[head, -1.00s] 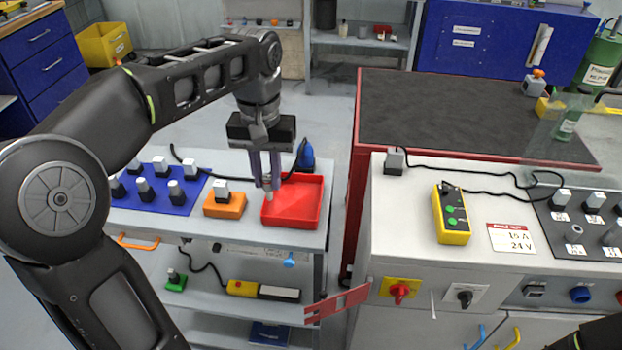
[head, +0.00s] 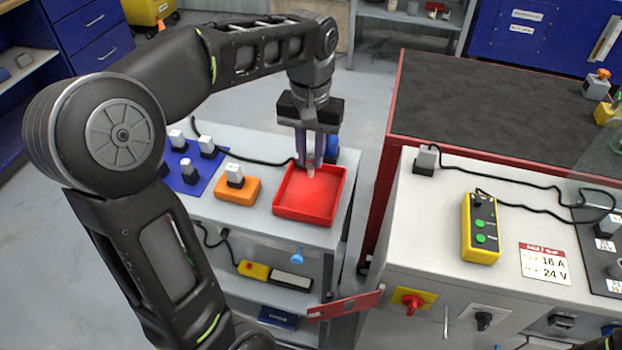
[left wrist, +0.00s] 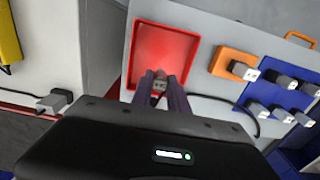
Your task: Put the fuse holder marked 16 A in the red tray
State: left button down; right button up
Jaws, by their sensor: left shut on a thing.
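The red tray (head: 333,211) sits on the grey cart, at the centre of the head view; it also shows in the left wrist view (left wrist: 194,47). My left gripper (head: 310,166) points down over the tray's back part. It is shut on a small pale grey fuse holder (left wrist: 160,76), whose tip shows between the fingers in the head view. I cannot read its marking, nor tell whether it touches the tray floor. No other fuse holder is visible in the tray. My right gripper is not in view.
An orange block (head: 246,189) with a grey-topped holder stands left of the tray. A blue board (head: 186,181) with several holders lies further left. A yellow pendant (head: 480,230) and a 16 A, 24 V sign (head: 545,264) lie on the right bench.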

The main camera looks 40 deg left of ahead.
aim_at(311, 176)
pick_arm(q)
jog(key=shift+f, duration=1.15)
notch_tip(311, 176, down, 3)
jog(key=shift+f, duration=0.4)
jog(key=shift+f, duration=0.15)
jog(key=c, duration=1.3)
grip_release()
